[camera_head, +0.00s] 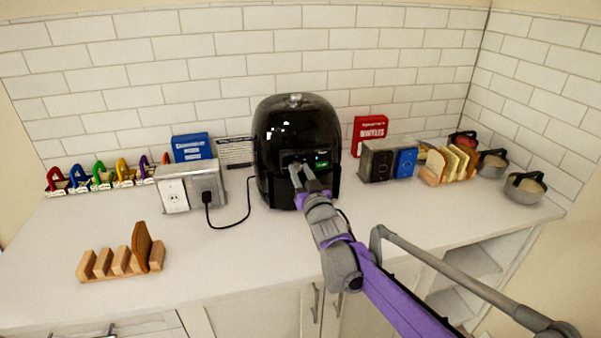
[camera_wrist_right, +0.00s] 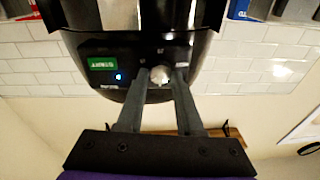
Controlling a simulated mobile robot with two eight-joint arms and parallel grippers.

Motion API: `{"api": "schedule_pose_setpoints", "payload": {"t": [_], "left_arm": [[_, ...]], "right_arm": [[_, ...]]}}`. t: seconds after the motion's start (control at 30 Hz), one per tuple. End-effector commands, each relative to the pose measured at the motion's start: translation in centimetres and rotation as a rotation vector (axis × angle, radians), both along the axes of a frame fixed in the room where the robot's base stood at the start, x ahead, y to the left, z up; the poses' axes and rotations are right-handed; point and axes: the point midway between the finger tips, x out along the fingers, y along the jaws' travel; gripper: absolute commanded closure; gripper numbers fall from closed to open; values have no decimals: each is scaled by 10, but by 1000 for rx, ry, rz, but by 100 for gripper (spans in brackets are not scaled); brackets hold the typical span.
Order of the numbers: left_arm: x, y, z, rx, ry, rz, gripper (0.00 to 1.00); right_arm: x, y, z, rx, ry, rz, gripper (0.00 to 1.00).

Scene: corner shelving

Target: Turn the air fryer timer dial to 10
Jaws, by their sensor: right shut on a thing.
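The black air fryer (camera_head: 296,132) stands on the counter against the tiled wall. Its front panel (camera_wrist_right: 110,70) carries a green label and a lit blue light, seen upside down in the right wrist view. The light-coloured timer dial (camera_wrist_right: 160,76) sits between the fingertips of my right gripper (camera_wrist_right: 156,78). That gripper is shut on the dial; in the head view my right gripper (camera_head: 303,168) reaches the front of the fryer. Marks around the dial are too small to read. My left gripper is not in view.
A metal outlet box (camera_head: 205,180) with a plugged-in cord stands left of the fryer. A metal toaster-like box (camera_head: 378,160), bread slices (camera_head: 452,164) and pots (camera_head: 524,187) stand to the right. A wooden rack (camera_head: 120,262) lies front left. The counter's front middle is clear.

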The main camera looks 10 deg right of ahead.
Motion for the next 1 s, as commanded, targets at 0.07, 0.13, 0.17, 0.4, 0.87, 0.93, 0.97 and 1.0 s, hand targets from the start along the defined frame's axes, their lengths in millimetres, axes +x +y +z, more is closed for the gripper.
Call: {"api": "schedule_pose_setpoints", "payload": {"t": [0.07, 0.13, 0.17, 0.4, 0.87, 0.93, 0.97, 1.0], "left_arm": [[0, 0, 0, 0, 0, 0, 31], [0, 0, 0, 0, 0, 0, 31], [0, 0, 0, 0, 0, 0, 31], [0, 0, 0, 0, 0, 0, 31], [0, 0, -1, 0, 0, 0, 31], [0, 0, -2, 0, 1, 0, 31], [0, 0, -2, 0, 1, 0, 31], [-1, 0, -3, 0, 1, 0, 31]], "right_arm": [[0, 0, 0, 2, 0, 0, 100], [0, 0, 0, 1, 0, 0, 100], [0, 0, 0, 1, 0, 0, 100], [0, 0, 0, 0, 0, 0, 50], [-5, -1, -1, 0, 0, 0, 34], [-14, -1, -1, -1, 0, 0, 34], [-19, -2, -2, -1, 0, 0, 34], [-26, -2, -3, -1, 0, 0, 34]]}}
